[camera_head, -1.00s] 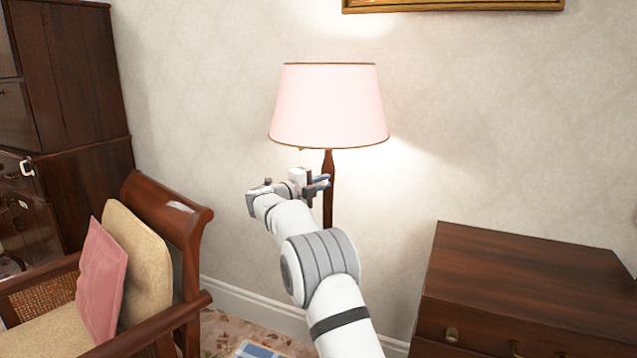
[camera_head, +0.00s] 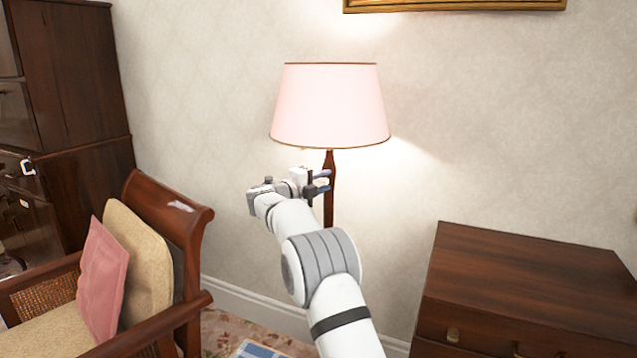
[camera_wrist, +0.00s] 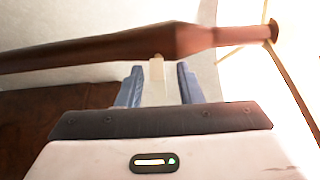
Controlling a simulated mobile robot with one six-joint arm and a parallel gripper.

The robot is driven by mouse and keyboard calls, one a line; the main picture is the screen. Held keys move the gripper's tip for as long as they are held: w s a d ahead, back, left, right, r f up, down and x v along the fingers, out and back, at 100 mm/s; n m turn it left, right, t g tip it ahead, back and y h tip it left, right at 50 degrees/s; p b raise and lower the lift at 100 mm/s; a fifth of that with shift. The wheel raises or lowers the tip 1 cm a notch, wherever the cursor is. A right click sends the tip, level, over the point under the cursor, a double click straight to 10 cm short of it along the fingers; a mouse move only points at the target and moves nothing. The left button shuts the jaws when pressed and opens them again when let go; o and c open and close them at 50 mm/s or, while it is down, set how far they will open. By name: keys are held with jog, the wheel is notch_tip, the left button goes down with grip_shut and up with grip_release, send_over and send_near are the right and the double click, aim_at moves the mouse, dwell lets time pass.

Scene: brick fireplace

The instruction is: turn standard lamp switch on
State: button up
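The standard lamp has a lit pink shade (camera_head: 330,106) and a dark wooden pole (camera_head: 329,168), in front of the wall. In the wrist view the pole (camera_wrist: 100,50) runs across the top, with the bright shade (camera_wrist: 290,50) at the right. A small pale switch (camera_wrist: 157,68) sits on the thick part of the pole. My gripper (camera_head: 322,182) is beside the pole, below the shade. In the wrist view my gripper (camera_wrist: 159,72) has its blue fingers apart, one on each side of the switch, with gaps showing. Whether a fingertip touches the pole is unclear.
A wooden armchair (camera_head: 190,225) with a pink cushion (camera_head: 102,280) stands at the left, before a dark cabinet (camera_head: 75,90). A wooden chest (camera_head: 520,270) stands at the right. A framed picture (camera_head: 455,5) hangs above. Some floor shows between armchair and chest.

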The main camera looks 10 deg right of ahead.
jog(key=v, duration=0.7)
jog(key=shift+s+a, duration=0.2)
jog(key=shift+a, duration=0.15)
jog(key=shift+f, duration=0.1)
